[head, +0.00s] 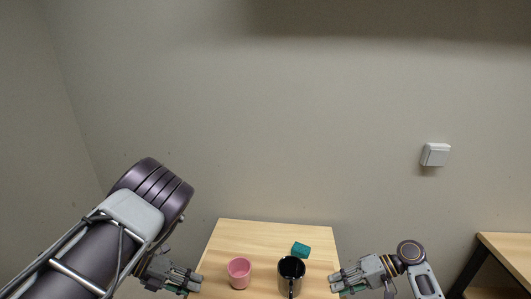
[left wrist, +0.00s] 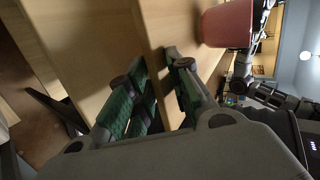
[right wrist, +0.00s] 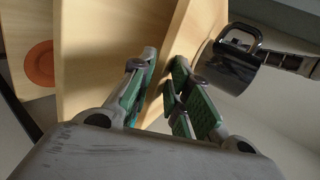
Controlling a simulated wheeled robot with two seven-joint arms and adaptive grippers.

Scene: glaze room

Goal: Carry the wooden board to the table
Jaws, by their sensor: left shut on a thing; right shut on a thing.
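The wooden board (head: 265,238) is pale and held level in front of me. My left gripper (head: 194,282) is shut on its left edge, and my right gripper (head: 335,281) is shut on its right edge. On the board stand a pink cup (head: 239,272), a black mug (head: 291,273) and a small teal block (head: 301,250). The left wrist view shows the board between the green-padded fingers (left wrist: 161,68) with the pink cup (left wrist: 228,24) beside them. The right wrist view shows the other edge between the fingers (right wrist: 166,66), near the black mug (right wrist: 228,62).
A wooden table (head: 507,251) with dark legs stands at the far right. A plain wall lies ahead, with a white switch (head: 436,155). In the right wrist view, a terracotta disc (right wrist: 40,64) lies on a pale surface past the board.

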